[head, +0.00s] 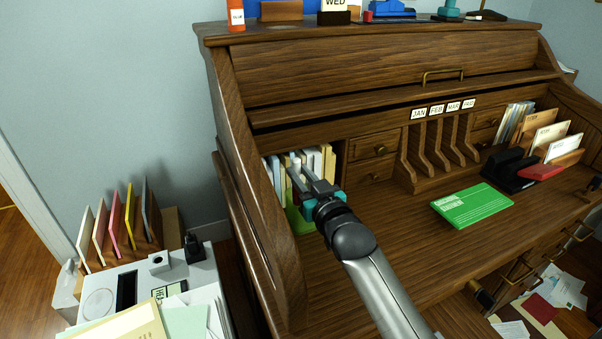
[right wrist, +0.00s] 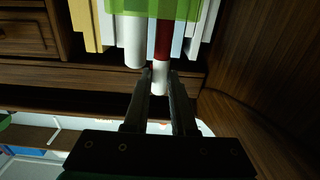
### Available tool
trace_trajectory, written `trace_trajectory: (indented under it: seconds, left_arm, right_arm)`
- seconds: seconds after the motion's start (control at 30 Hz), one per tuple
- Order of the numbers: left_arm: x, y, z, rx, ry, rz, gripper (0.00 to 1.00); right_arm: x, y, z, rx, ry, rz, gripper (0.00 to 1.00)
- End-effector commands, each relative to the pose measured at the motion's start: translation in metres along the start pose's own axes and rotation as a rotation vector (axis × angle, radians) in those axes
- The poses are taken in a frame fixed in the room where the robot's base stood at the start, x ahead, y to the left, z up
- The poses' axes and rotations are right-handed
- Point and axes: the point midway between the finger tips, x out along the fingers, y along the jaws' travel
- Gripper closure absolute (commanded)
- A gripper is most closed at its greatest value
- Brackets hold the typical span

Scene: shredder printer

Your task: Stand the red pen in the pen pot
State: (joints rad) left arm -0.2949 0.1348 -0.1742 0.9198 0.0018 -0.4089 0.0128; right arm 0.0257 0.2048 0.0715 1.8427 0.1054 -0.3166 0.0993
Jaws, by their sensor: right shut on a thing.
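My right gripper (head: 304,173) reaches into the left cubby of the roll-top desk. In the right wrist view its fingers (right wrist: 160,80) are shut around the white end of the red pen (right wrist: 162,42). The red part of the pen runs up the picture to a green see-through band, which looks like the pen pot (right wrist: 180,9). The pen lines up with the pot; I cannot tell how deep it is inside. A white rod (right wrist: 135,45) hangs beside it in that view. My left gripper is out of view.
Books and folders (head: 327,155) stand close behind my gripper. The desk's left side wall (head: 250,160) is near it. A green booklet (head: 472,206) lies on the open desktop (head: 400,240). Small drawers (head: 374,147) are to the right.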

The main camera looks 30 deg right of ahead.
Motion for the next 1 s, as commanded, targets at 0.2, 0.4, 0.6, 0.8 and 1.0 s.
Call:
trace_trajectory:
  seconds: [0.2, 0.4, 0.6, 0.8, 1.0]
  left_arm:
    - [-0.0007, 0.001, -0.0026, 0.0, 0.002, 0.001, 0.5]
    - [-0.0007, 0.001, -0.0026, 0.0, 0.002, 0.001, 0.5]
    - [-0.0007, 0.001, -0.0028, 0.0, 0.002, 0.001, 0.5]
    - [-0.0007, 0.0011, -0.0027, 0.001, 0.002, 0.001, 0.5]
    - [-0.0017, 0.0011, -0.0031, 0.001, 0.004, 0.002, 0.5]
  right_arm:
    - [0.0005, -0.0002, 0.0014, 0.0, 0.001, 0.0, 1.0]
    - [0.0004, -0.0001, 0.0013, 0.0, 0.001, 0.0, 0.71]
    - [0.0004, 0.0, 0.0013, 0.0, 0.001, 0.0, 0.49]
    - [0.0003, 0.0, 0.0014, 0.0, 0.0, 0.0, 0.41]
    - [-0.0021, 0.0, 0.0018, 0.0, -0.001, 0.0, 0.41]
